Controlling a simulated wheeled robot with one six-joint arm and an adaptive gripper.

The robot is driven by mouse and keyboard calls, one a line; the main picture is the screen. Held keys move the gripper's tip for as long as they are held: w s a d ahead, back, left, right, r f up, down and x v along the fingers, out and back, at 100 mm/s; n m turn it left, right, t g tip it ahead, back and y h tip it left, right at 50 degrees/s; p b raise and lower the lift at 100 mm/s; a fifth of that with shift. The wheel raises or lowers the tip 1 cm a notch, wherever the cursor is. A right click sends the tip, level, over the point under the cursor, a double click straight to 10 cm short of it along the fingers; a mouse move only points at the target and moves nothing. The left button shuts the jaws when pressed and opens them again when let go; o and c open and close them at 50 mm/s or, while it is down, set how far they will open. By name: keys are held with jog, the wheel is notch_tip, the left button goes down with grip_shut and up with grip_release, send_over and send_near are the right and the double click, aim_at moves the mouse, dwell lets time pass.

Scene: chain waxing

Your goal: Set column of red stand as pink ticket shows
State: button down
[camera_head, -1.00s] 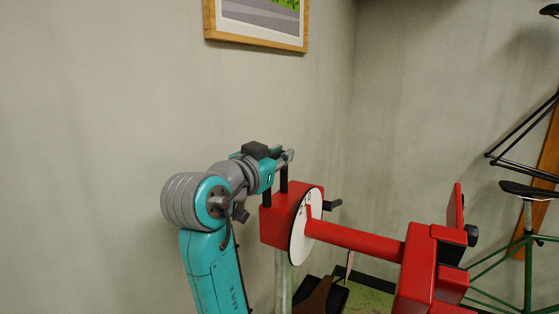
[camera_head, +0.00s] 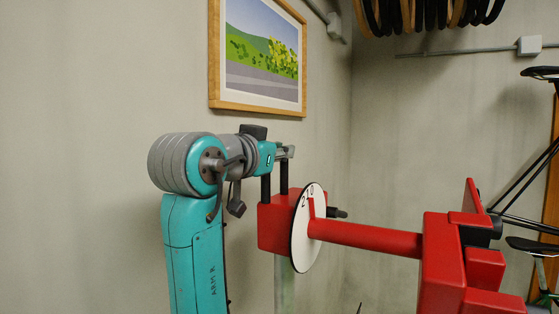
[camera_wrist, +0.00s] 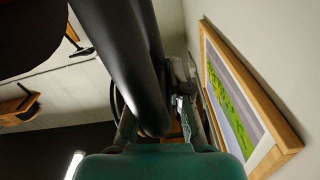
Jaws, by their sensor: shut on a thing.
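The red stand has a red head block (camera_head: 272,228) on a pale column (camera_head: 284,285), whose lower part is out of frame. A white dial (camera_head: 303,248) with black digits, including 2 and 0, faces right. A red bar (camera_head: 365,238) runs from it to a red clamp body (camera_head: 443,262). Two black posts (camera_head: 266,190) rise from the block. My gripper (camera_head: 285,152) is at their top, shut on the black handle there. In the wrist view, a thick black bar (camera_wrist: 122,55) runs down to the gripper (camera_wrist: 168,128). The pink ticket is not visible.
A framed landscape picture (camera_head: 213,60) hangs on the wall just above and behind my gripper; its frame (camera_wrist: 255,95) is close in the wrist view. Wheels (camera_head: 425,15) hang at top right. A bicycle saddle (camera_head: 540,72) and black frame tubes stand at the right.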

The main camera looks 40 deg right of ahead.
jog(key=c, duration=1.1)
grip_release()
jog(key=shift+a, duration=0.1)
jog(key=v, duration=1.2)
jog(key=shift+f, duration=0.1)
